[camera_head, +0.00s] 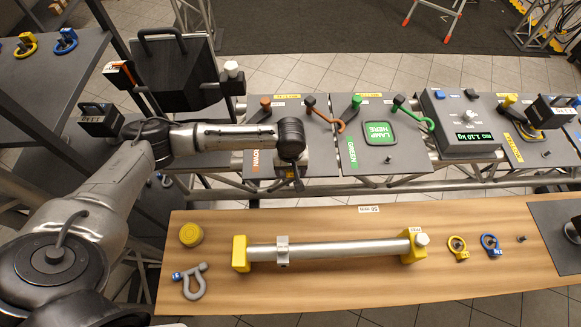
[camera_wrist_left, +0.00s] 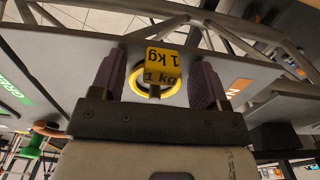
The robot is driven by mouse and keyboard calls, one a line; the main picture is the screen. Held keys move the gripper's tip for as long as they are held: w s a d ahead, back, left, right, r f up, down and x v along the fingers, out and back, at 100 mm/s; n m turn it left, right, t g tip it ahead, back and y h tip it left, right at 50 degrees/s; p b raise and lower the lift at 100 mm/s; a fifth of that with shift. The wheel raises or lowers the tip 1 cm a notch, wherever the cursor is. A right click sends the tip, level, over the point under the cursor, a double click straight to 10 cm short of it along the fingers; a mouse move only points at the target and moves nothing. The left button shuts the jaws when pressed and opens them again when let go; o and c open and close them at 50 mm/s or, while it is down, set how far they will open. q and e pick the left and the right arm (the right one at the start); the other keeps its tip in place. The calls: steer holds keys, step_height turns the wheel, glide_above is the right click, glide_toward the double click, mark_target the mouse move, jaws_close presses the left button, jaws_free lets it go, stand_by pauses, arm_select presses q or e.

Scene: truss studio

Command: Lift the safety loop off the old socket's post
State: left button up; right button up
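A yellow ring with a 1 kg tag block (camera_wrist_left: 163,66), likely the safety loop, is in the left wrist view between the two purple fingers of my left gripper (camera_wrist_left: 158,72). A narrow gap shows on each side, so the gripper looks open around it. A short metal stem shows inside the ring; whether it is the old socket's post, I cannot tell. In the head view, my left gripper (camera_head: 296,185) points down over the grey panel with orange lettering (camera_head: 258,168). The arm hides most of the loop there. My right gripper is not in view.
The wooden bench (camera_head: 350,290) in front carries a metal bar (camera_head: 340,250) in yellow end blocks, a shackle (camera_head: 190,280), a yellow ring (camera_head: 457,247) and a blue ring (camera_head: 490,245). The green-lettered panel (camera_head: 405,158) and scale (camera_head: 470,140) stand to the right.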

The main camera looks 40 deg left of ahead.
arm_select(q)
steer(key=c, duration=0.6)
steer(key=shift+o, duration=0.2)
steer(key=shift+r, duration=0.1)
